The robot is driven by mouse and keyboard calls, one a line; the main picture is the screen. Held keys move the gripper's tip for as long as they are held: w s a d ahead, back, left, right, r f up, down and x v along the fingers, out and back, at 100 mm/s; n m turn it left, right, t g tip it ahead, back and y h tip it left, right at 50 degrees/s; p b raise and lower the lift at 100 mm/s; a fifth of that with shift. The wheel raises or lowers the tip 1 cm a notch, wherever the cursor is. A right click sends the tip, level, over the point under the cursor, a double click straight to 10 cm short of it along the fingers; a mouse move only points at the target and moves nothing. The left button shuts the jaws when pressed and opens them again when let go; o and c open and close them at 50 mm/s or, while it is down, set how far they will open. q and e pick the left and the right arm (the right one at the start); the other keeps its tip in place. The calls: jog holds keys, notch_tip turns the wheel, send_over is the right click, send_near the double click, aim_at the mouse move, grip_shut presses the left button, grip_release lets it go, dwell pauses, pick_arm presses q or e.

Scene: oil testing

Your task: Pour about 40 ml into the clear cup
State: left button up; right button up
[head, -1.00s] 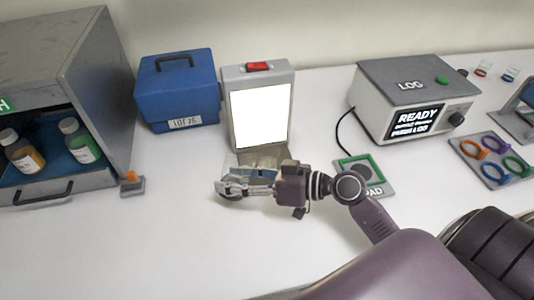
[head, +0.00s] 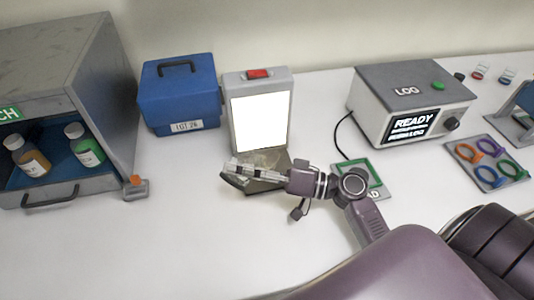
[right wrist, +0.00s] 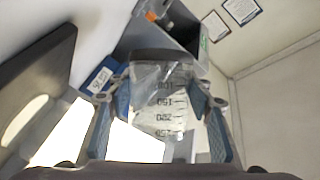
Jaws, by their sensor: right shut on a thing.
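My right gripper (head: 230,171) is in front of the lit panel, its fingers pointing left. In the right wrist view, its two blue-padded fingers (right wrist: 158,104) are shut on a clear graduated vessel (right wrist: 172,118). The vessel's printed marks appear upside down, and a dark band crosses its far end. Its contents cannot be made out. In the head view a clear shape (head: 268,158) shows just behind my fingers, before the panel; I cannot tell whether it is the held vessel or a separate clear cup. My left gripper is not in view.
The light box (head: 283,82) stands behind my gripper, with a blue case (head: 180,100) to its left. An open grey cabinet (head: 70,55) holds an orange bottle (head: 32,160) and a green bottle (head: 88,150). The front left table is clear.

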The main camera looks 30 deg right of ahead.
aim_at(236, 154)
jog(key=shift+r+m+t+y+p, duration=0.3)
jog(key=shift+r+m+t+p, duration=0.3)
jog(key=shift+m+p, duration=0.25)
jog(key=shift+d+r+m+p, duration=0.1)
jog(key=shift+r+m+p, duration=0.15)
jog(key=shift+m+p, duration=0.1)
jog(key=shift+w+r, duration=0.1)
jog(key=shift+d+m, duration=0.15)
jog(key=shift+m, duration=0.15)
jog(key=shift+w+d, duration=0.1)
jog(key=shift+d, duration=0.05)
jog(key=shift+w+d+r+m+t+b, duration=0.2)
jog(key=shift+d+r+m+t+b, duration=0.4)
jog(key=shift+m, duration=0.3)
dwell(0.4)
